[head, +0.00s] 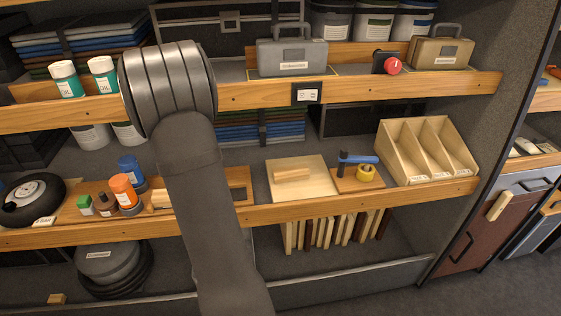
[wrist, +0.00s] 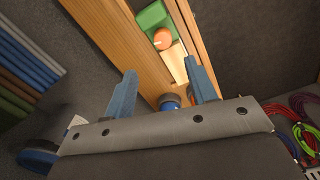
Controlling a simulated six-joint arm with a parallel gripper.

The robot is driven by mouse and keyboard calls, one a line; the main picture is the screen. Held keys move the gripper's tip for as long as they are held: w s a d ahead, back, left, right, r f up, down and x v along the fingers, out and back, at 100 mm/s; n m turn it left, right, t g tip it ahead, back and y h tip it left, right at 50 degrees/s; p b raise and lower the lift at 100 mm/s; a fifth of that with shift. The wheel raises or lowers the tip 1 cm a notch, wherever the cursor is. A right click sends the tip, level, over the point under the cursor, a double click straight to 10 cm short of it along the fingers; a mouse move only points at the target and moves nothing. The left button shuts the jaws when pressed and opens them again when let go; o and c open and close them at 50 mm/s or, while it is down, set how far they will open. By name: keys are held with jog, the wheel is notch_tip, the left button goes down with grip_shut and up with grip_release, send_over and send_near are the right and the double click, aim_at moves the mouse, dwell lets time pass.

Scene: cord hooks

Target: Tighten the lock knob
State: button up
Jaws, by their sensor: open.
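A red round knob (head: 393,66) sits on a small black block on the upper shelf in the head view. It is the most knob-like thing there, but I cannot tell for sure that it is the lock knob. My gripper (wrist: 164,78) shows in the wrist view with its two blue fingers apart and nothing held between them. Beyond the fingers are an orange round thing (wrist: 162,39) by a green piece and a blue round thing (wrist: 169,101), partly hidden by the gripper body. In the head view my arm hides the gripper.
A grey toolbox (head: 291,54) and a tan case (head: 440,52) flank the red knob. On the lower shelf are orange (head: 122,190) and blue (head: 130,168) bottles, a blue-handled tool (head: 360,160) and a wooden divider box (head: 428,150). Coloured cords (wrist: 300,112) lie at right in the wrist view.

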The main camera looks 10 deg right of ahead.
jog(key=s+d+f+h, duration=0.1)
jog(key=d, duration=1.3)
jog(key=s+d+f+n+h, duration=0.1)
jog(key=s+d+f+h, duration=0.1)
jog(key=d, duration=1.3)
jog(key=shift+d+f, duration=0.15)
jog(key=shift+f, duration=0.15)
jog(key=shift+w, duration=0.1)
jog(key=w+a+y, duration=0.1)
jog(key=a, duration=0.8)
jog(key=a+n+y, duration=0.1)
jog(key=a, duration=0.9)
jog(key=w+a+n+y, duration=0.1)
jog(key=a, duration=0.9)
jog(key=shift+w+a+f, duration=0.2)
jog(key=shift+w+f, duration=0.15)
jog(key=shift+a+f, duration=0.15)
jog(key=shift+a, duration=0.1)
notch_tip(320, 180, down, 7)
jog(key=shift+f, duration=0.1)
